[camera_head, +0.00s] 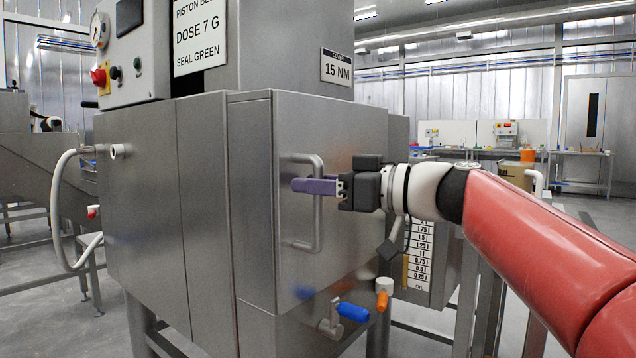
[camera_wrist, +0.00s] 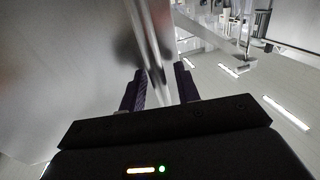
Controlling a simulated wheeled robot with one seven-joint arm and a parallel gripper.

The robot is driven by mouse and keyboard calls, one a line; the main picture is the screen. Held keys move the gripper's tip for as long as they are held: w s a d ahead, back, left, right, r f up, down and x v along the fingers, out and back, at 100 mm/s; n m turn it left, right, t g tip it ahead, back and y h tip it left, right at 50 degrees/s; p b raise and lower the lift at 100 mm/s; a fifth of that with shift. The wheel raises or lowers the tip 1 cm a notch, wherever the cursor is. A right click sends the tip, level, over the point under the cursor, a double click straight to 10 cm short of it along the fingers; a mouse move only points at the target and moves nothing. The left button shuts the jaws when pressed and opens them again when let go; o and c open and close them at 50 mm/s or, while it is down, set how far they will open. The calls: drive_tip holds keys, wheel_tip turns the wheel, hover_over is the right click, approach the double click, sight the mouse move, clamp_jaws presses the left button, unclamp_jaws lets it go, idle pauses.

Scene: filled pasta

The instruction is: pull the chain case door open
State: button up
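The chain case door (camera_head: 345,130) is the brushed steel front panel of the machine. It looks closed or nearly so; its far edge is partly hidden by my arm. Its upright bar handle (camera_head: 318,228) stands off the panel on two short legs. My gripper (camera_head: 314,186), with purple fingers, is at the middle of the bar, level with it. The door face (camera_wrist: 65,70) shows on the left there.
A blue-handled valve (camera_head: 352,312) and an orange knob (camera_head: 382,301) stick out below the door. A white hose (camera_head: 57,205) loops at the machine's left. Workbenches (camera_head: 580,153) stand far back right; open floor lies between.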

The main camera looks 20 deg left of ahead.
drive_tip(key=shift+c, duration=0.3)
clamp_jaws()
drive_tip(key=shift+d, duration=0.15)
